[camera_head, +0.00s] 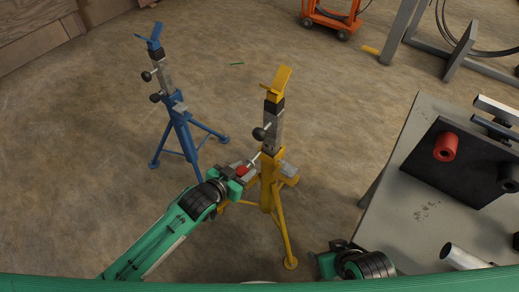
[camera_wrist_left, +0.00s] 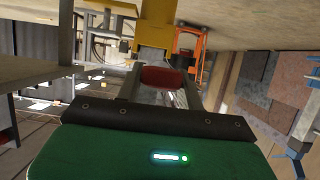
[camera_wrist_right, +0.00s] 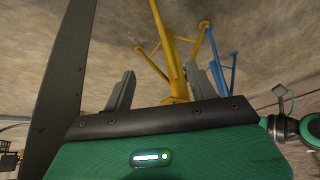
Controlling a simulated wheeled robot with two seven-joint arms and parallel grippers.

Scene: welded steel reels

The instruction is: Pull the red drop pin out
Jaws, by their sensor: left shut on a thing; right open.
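A yellow jack stand (camera_head: 267,190) stands on the floor in mid-view, with a grey steel post and a yellow V-head on top. The red drop pin (camera_head: 241,170) shows as a red grip beside the post. A thin silver rod runs from near it to the post; I cannot tell how deep it sits. My left gripper (camera_head: 244,167) is shut on the red pin, which shows between its fingers in the left wrist view (camera_wrist_left: 163,78). My right gripper (camera_wrist_right: 158,88) is open and empty, low, with the yellow stand's legs beyond it.
A blue stand (camera_head: 178,125) is to the left behind the yellow one. A grey table (camera_head: 410,220) at right carries a dark block with a red roller (camera_head: 445,147) and metal tubes. An orange cart (camera_head: 330,18) is at the back. Open floor lies between the stands and the cart.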

